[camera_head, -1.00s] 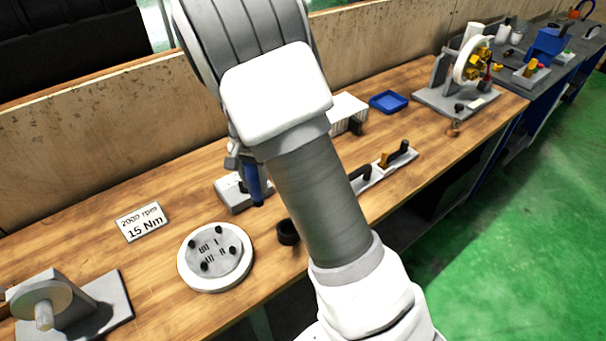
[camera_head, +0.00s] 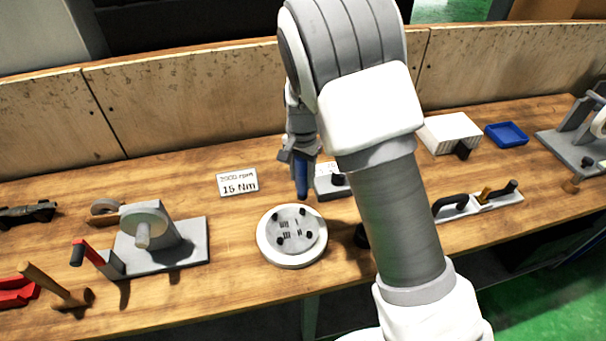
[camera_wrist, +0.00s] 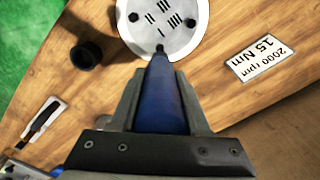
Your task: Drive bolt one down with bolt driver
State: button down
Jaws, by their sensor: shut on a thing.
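My gripper (camera_head: 300,160) is shut on the blue bolt driver (camera_head: 302,184), which points down near the far edge of the round plate. The driver (camera_wrist: 162,98) also shows between my two fingers in the wrist view. The round plate (camera_head: 263,240) has a white rim, a grey face, several black bolts and groups of tally marks. The driver's tip is close to one bolt (camera_head: 302,212) in the head view. In the wrist view the tip overlaps the nearest bolt (camera_wrist: 159,47); I cannot tell whether they touch, or clearly read its mark.
A sign (camera_head: 238,183) reading 2000 rpm, 15 Nm lies left of the driver. A grey block (camera_head: 330,186) stands just behind my arm. A grey fixture (camera_head: 180,245) is at the left, and a black ring (camera_wrist: 86,55) lies beside the plate. Wooden boards line the back.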

aim_at(302, 193)
jog(key=shift+f+b, duration=2.4)
jog(key=shift+f, duration=1.1)
jog(key=shift+f+b, duration=0.35)
jog(key=shift+f, duration=0.15)
jog(key=shift+s+f, duration=0.1)
jog(key=shift+f, duration=0.15)
dwell(0.4)
jog(key=shift+r+p, duration=1.9)
jog(key=shift+r, duration=1.25)
